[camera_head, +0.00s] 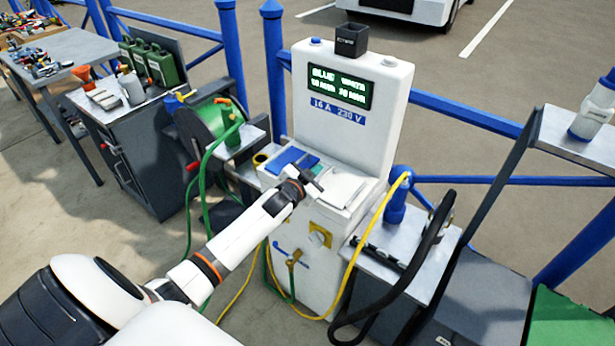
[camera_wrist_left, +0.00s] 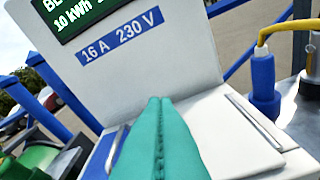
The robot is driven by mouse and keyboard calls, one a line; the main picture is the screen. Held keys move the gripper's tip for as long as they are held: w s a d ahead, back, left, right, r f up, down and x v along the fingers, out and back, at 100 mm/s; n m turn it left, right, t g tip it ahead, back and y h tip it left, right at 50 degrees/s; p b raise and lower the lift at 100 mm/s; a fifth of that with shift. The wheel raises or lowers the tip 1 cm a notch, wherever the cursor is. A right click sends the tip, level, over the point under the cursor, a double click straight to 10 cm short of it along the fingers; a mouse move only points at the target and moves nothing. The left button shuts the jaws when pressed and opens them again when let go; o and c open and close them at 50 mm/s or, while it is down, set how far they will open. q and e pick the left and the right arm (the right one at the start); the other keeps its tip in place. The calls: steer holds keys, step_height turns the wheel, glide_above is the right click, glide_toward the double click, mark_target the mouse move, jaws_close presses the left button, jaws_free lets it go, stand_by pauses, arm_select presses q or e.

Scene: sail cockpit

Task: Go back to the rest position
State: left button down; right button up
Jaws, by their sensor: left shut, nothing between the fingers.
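My left arm reaches in from the lower left in the head view, and its gripper (camera_head: 314,186) is over the sloping shelf of the white power pedestal (camera_head: 345,137). In the left wrist view the two green fingers (camera_wrist_left: 160,140) are pressed together with nothing between them. They point at the pedestal's upright face, below its blue 16 A 230 V label (camera_wrist_left: 120,35). I cannot tell whether the fingertips touch the shelf. A blue card-like panel (camera_head: 291,160) and a pale flat panel (camera_head: 343,190) lie on the shelf. My right gripper is not in view.
A green hose reel (camera_head: 208,120) stands left of the pedestal, and a steel side table (camera_head: 410,262) with a black cable stands right. A yellow cable (camera_head: 367,240) hangs at the pedestal's right side. Blue railings (camera_head: 465,112) run behind.

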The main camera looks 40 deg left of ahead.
arm_select(q)
steer(key=s+d+f+n+g, duration=0.1)
steer(key=s+f+g, duration=0.1)
steer(key=s+f, duration=0.65)
steer(key=s+d+f+g, duration=0.25)
steer(key=s+f, duration=0.35)
steer(key=f, duration=0.6)
steer(key=s+f+n+g, duration=0.1)
steer(key=s+f+g, duration=0.2)
steer(key=s+f, duration=0.6)
steer(key=s+d+f+g, duration=0.2)
steer(key=s+f, duration=0.4)
steer(key=s, duration=0.4)
steer(key=s+d+f+g+b, duration=0.1)
steer(key=s+d+f, duration=0.4)
steer(key=s, duration=0.6)
steer(key=s+d+f+g+h, duration=0.1)
steer(key=s+d+f+g, duration=0.2)
steer(key=s+f, duration=0.4)
steer(key=s+g, duration=0.1)
steer(key=s, duration=0.2)
steer(key=shift+s+d, duration=0.2)
steer(key=shift+d, duration=0.15)
